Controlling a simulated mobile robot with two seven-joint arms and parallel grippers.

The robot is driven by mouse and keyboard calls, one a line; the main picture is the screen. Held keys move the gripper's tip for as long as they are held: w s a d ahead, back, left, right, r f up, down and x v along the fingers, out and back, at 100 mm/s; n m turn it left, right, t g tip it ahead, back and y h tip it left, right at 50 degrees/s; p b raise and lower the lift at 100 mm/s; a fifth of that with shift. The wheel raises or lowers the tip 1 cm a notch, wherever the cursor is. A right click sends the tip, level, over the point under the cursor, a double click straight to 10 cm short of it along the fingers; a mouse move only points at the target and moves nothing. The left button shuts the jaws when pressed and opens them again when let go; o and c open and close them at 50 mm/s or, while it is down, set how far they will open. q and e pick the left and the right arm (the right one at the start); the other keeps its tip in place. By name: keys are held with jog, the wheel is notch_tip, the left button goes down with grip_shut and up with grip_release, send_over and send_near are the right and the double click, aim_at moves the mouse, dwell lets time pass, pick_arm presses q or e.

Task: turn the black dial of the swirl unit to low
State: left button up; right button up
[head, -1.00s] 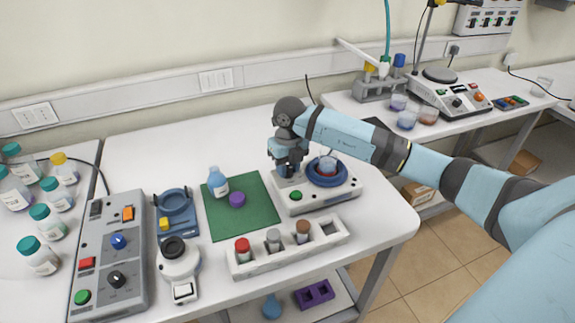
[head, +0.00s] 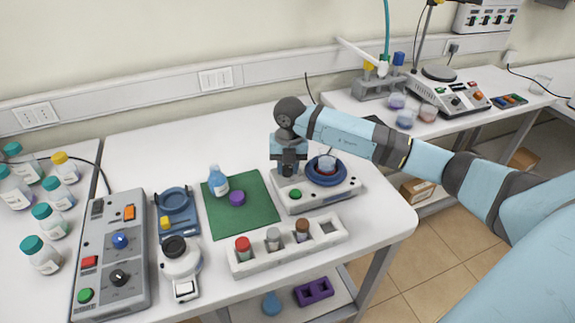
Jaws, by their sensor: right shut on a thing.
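My right gripper (head: 287,173) points down over the unit's left part, beside the ring. It is shut on the black dial, which its fingers and body hide, so the dial's pointer and markings cannot be read. My left gripper is not in view.
A white rack (head: 288,244) with several capped vials stands just in front of the unit. A green mat (head: 258,205) with a bottle and purple piece lies left. A grey control box (head: 105,270) with its own black dial stands further left.

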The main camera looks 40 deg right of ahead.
aim_at(290, 167)
jog(key=o, duration=0.9)
jog(key=r, duration=1.4)
jog(key=shift+s+d+b, duration=0.15)
jog(key=shift+d+b, duration=0.05)
jog(key=shift+b, duration=0.2)
jog(key=shift+f, duration=0.15)
